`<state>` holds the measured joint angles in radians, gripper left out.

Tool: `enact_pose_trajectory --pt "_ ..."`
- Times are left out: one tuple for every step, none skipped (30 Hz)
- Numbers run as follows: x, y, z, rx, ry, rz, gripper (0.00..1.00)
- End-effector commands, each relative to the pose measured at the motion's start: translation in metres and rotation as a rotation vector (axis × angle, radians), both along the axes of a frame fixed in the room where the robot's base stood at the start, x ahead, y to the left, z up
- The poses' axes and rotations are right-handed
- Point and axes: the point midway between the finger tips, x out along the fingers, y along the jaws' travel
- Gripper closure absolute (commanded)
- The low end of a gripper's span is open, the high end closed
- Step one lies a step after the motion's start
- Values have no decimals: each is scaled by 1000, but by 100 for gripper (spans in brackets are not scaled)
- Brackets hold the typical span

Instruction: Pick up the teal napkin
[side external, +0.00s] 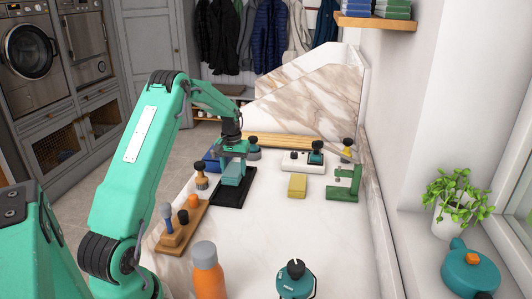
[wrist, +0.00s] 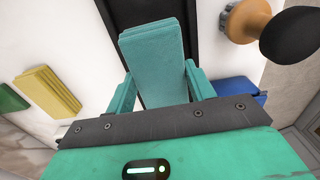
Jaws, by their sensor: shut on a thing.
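The teal napkin (wrist: 155,62) is a folded block-like stack with rounded edges. In the wrist view it stands out between the two fingers of my gripper (wrist: 158,85), which is shut on it. In the side external view my gripper (side external: 232,158) is over the black tray, with the napkin (side external: 231,173) below it. The black tray (side external: 228,198) lies flat on the white bench. I cannot tell whether the napkin touches the tray.
A brush with a wooden handle (side external: 201,176) stands just left of the tray. A wooden block with pegs (side external: 180,228) and an orange bottle (side external: 208,272) are nearer. A yellow folded cloth (side external: 297,185) and a green stand (side external: 345,184) are to the right.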

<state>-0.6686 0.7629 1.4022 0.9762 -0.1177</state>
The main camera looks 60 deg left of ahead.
Motion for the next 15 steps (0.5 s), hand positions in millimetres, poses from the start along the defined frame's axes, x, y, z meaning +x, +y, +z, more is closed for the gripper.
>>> enact_pose_trajectory --pt "0 0 10 2 -2 0 68" --pt "1 -6 12 1 -1 -3 68" --pt "3 -13 16 1 -1 -4 68" --pt "3 -18 19 1 -1 -4 68" --pt "4 -23 22 1 -1 -4 68" --pt "5 -31 26 1 -1 -4 68" --pt "5 -36 29 1 -1 -4 68" --pt "6 -41 33 1 -1 -4 68" --pt "7 -49 37 1 -1 -4 68" --pt "8 -54 40 1 -2 -4 68" --pt "8 -59 43 1 -1 -4 68" --pt "9 -66 47 1 -1 -4 68" --pt "10 -71 50 1 -1 -4 68" --pt "10 -76 53 1 -1 -3 68" --pt "11 -82 57 1 -1 -4 68"
